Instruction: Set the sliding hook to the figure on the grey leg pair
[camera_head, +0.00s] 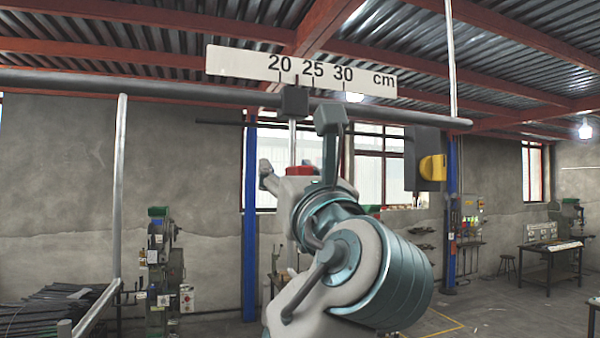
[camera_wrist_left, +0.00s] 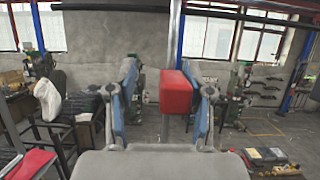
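The sliding hook's dark block (camera_head: 294,101) sits on the grey rail, below the white scale (camera_head: 235,62) marked 20, 25, 30 cm. Its thin pointer stands between the 20 and 25 ticks. A rod hangs from the block to a red handle (camera_head: 300,170), partly hidden by my gripper. My left gripper (camera_head: 298,145) has its fingers spread, one on each side of the handle. In the left wrist view the red handle (camera_wrist_left: 178,92) is between the fingers, nearer the right one, with a gap on the left. I cannot make out the grey leg pair. My right gripper is out of view.
The grey rail (camera_head: 200,91) runs across the view. A dark box with a yellow part (camera_head: 430,167) hangs near its right end. A pale upright pole (camera_head: 118,190) stands at left. Machines (camera_head: 160,260) and a workbench (camera_head: 550,262) stand further back.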

